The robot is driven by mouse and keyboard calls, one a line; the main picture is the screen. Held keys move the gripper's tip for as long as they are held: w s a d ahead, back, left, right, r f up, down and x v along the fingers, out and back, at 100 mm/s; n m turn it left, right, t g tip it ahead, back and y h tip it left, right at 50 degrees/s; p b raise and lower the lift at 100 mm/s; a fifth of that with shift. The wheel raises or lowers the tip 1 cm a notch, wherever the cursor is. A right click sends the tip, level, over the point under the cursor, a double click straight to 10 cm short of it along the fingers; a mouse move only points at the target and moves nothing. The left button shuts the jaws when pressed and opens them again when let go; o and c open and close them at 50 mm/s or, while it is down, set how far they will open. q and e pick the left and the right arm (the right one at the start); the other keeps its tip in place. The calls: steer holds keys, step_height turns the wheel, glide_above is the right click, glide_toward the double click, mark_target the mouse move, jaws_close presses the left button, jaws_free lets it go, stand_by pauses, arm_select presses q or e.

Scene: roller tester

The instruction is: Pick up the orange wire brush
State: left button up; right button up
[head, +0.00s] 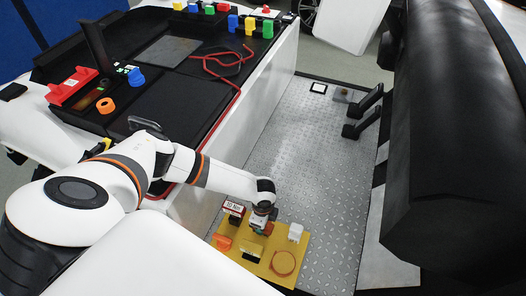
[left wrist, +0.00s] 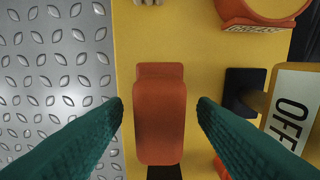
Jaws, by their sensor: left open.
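An orange-brown block-shaped piece with a black end, which looks like the orange wire brush (left wrist: 160,125), lies between the fingers of my left gripper (left wrist: 160,106) in the left wrist view. The two teal fingers stand apart on either side, with a gap to it on both sides. In the head view my left gripper (head: 262,222) points down over the yellow board (head: 272,245), and a bit of reddish orange shows beside its fingers. The gripper hides most of the brush there. My right gripper is not in view.
The board also holds an orange ring (head: 283,263), a white block (head: 295,232), an orange knob (head: 222,241) and a small sign (head: 234,209). An OFF label (left wrist: 293,108) is close right in the wrist view. Bare metal floor (head: 300,150) lies beyond.

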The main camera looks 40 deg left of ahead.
arm_select(q)
steer(key=shift+c, duration=0.4)
steer(key=c, duration=1)
step_height(320, 180, up, 10)
steer(key=shift+f+p, duration=0.1)
steer(key=shift+p, duration=0.8)
steer(key=shift+c, duration=0.2)
